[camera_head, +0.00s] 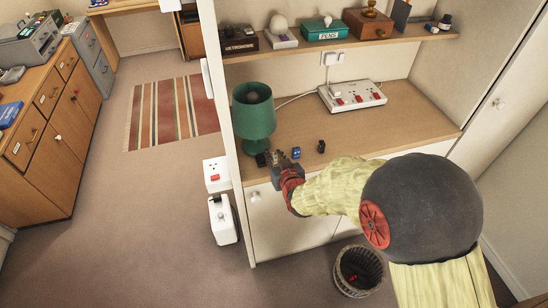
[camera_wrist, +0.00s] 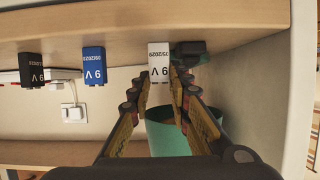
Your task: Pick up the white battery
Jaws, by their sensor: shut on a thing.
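The white battery (camera_wrist: 159,60) stands between the fingertips of my gripper (camera_wrist: 160,78) in the wrist view, its "9 V" label facing the camera. My gripper is shut on it at the wooden desk top (camera_wrist: 110,22). In the head view my gripper (camera_head: 279,161) is at the desk's front edge, and its fingers mostly hide the white battery. I cannot tell whether the battery is clear of the desk. A blue battery (camera_head: 296,153) stands beside it, also seen in the wrist view (camera_wrist: 94,66). A black battery (camera_head: 321,146) stands farther along (camera_wrist: 31,70).
A green lamp (camera_head: 254,112) stands close behind my gripper, with a small dark object (camera_head: 261,160) near its foot. A white socket strip (camera_head: 352,95) lies at the back. The desk's right part is clear. A shelf (camera_head: 335,43) overhangs the rear. A wicker bin (camera_head: 359,271) is below.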

